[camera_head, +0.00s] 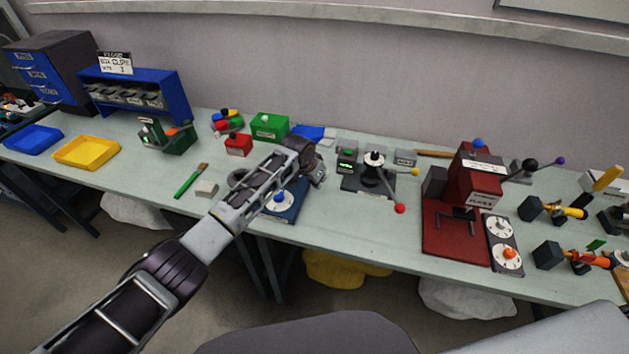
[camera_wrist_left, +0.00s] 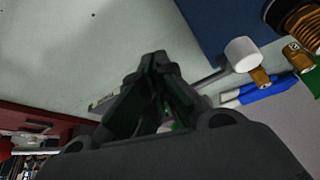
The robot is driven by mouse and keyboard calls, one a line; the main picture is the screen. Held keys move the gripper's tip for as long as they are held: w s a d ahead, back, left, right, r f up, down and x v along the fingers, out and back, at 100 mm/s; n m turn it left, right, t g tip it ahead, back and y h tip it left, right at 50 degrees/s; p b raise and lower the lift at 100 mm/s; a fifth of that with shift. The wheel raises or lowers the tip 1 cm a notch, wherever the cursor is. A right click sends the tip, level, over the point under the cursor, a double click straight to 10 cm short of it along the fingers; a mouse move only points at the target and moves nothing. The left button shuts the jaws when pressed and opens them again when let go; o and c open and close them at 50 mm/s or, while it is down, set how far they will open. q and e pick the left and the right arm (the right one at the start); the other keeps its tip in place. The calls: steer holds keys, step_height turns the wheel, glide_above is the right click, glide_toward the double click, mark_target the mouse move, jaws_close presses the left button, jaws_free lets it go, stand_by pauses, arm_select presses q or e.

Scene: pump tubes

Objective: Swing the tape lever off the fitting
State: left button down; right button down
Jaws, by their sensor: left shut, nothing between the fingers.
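My left gripper (camera_head: 318,176) reaches over the blue station (camera_head: 290,212) with a dial and blue knob, hiding much of it. It is shut and empty; its dark fingertips (camera_wrist_left: 160,58) meet in the left wrist view. There, a blue base (camera_wrist_left: 215,25) carries a threaded brass fitting (camera_wrist_left: 302,28) at the upper right. A white roll-like cylinder (camera_wrist_left: 242,54) with a brass end lies beside the fitting, right of my fingers. A grey bar (camera_wrist_left: 212,80) runs behind my fingers towards the white cylinder; I cannot tell whether it touches them. My right gripper is not in view.
A black fixture (camera_head: 368,184) with red- and yellow-balled levers stands right of my gripper. The red press (camera_head: 452,240) is further right. The green box (camera_head: 270,126) and red box (camera_head: 238,145) stand behind. The bench front between black fixture and press is clear.

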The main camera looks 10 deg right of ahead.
arm_select(q)
steer(key=shift+r, duration=0.3)
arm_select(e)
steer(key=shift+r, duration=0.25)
